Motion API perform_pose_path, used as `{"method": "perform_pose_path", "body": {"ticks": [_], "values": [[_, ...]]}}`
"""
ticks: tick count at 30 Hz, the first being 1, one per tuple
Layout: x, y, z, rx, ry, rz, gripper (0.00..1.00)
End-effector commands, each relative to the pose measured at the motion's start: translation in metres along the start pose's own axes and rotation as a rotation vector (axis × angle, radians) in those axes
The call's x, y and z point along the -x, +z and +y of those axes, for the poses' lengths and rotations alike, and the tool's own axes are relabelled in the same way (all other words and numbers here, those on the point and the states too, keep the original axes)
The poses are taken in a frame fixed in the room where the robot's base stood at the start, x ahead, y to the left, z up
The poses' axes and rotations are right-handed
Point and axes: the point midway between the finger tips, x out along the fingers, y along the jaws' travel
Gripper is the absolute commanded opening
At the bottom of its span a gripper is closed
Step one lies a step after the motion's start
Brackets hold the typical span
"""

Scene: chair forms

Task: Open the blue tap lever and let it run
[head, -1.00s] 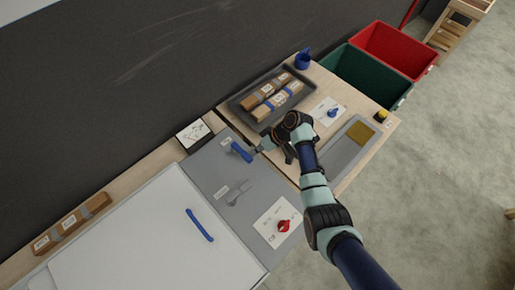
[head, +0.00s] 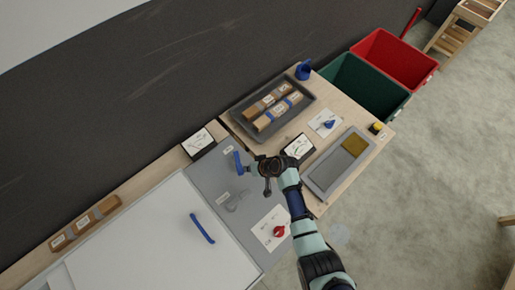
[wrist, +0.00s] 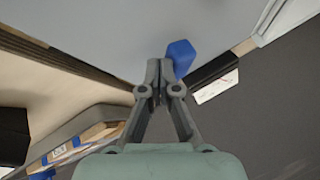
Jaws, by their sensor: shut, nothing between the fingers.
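The blue tap lever (head: 239,163) stands on the grey panel (head: 205,178), left of my gripper in the head view. In the wrist view the lever (wrist: 181,54) shows as a blue block just beyond and right of my fingertips. My gripper (head: 248,169) is close beside the lever in the head view. In the wrist view its fingers (wrist: 154,78) are together with nothing between them. I cannot tell whether a finger touches the lever. The tap's outlet is not clearly visible.
A grey lever (head: 237,201) and a red knob (head: 279,231) are nearby on the panel side. A second framed gauge (head: 198,141) stands behind.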

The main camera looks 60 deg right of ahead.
Motion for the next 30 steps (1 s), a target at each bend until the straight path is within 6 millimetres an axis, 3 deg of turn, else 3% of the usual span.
{"method": "perform_pose_path", "body": {"ticks": [12,30], "values": [[-0.011,0.007,-0.035,-0.3,0.163,0.164,0.0],[-0.029,0.004,-0.057,-0.3,0.16,0.16,0.0]]}}
